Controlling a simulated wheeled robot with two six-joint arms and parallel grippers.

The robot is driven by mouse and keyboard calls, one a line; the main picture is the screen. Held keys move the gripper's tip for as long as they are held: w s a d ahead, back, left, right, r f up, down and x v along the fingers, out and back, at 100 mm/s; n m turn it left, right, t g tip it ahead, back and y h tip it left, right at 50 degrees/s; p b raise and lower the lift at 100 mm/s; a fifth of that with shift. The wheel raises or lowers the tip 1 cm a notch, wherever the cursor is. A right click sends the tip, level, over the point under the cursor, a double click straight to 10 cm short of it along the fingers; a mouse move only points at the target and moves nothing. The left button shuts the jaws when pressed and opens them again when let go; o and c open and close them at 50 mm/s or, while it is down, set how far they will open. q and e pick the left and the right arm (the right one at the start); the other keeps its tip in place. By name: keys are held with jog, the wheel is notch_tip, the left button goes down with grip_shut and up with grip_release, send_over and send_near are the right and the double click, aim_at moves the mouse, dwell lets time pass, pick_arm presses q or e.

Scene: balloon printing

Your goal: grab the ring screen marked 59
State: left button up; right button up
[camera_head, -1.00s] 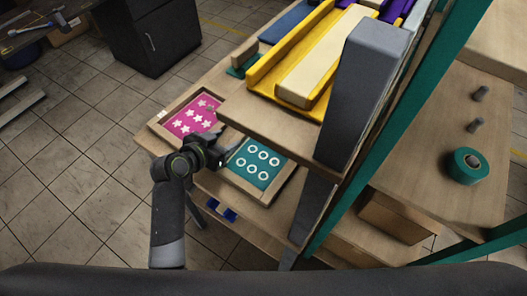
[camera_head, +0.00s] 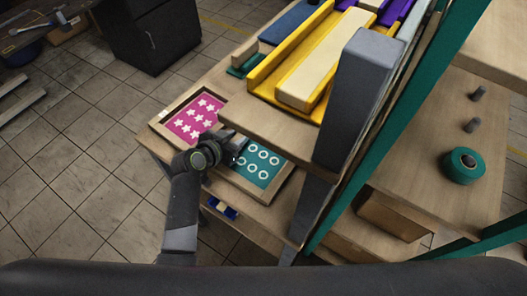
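The ring screen (camera_head: 262,166) is a teal panel with white rings in a wooden frame on the lower shelf; I cannot read a number on it. My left gripper (camera_head: 236,150) is over its left edge and hides part of that side. I cannot tell whether the gripper touches the frame or whether its fingers are open. My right gripper is not in view. A pink screen with white stars (camera_head: 196,117) lies in a similar frame behind and left of the ring screen.
An upper wooden shelf (camera_head: 270,128) with yellow rails overhangs close behind the ring screen. A grey post (camera_head: 347,100) and a green beam (camera_head: 385,120) stand to the right. A blue clip-like item (camera_head: 222,208) is at the shelf's front edge. Tiled floor lies open on the left.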

pick_arm(q)
grip_shut()
jog(key=shift+r, duration=0.1)
